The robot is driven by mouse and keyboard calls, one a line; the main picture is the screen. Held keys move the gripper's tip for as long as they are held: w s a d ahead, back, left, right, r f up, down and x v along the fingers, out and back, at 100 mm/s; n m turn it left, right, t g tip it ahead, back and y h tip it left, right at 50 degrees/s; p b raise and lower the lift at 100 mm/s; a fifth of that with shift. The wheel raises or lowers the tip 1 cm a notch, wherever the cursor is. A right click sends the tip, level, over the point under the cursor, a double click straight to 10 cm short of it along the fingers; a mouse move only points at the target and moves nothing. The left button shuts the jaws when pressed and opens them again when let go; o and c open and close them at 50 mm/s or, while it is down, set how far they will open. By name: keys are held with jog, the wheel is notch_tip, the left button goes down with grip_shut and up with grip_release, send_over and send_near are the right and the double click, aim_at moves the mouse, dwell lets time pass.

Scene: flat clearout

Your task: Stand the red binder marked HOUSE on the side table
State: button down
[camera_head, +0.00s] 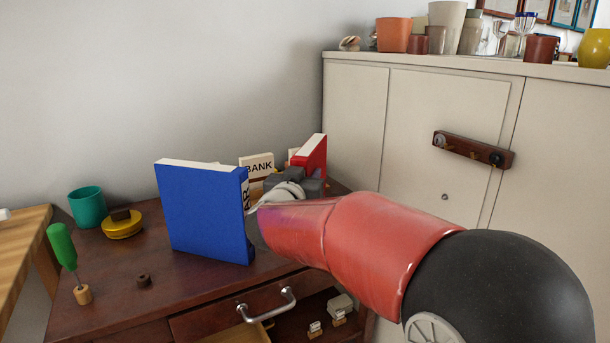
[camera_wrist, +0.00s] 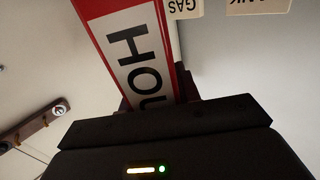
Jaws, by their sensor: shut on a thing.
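A large blue binder (camera_head: 205,212) stands in front, left of my gripper. A white BANK binder (camera_head: 257,166) stands behind it. A teal cup (camera_head: 86,206), a yellow tin (camera_head: 122,229) and a green-handled screwdriver (camera_head: 62,247) are at left. A pale cupboard (camera_head: 355,130) rises at right.

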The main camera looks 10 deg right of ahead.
jog(key=c, duration=0.9)
grip_release()
jog(key=shift+f, duration=0.1)
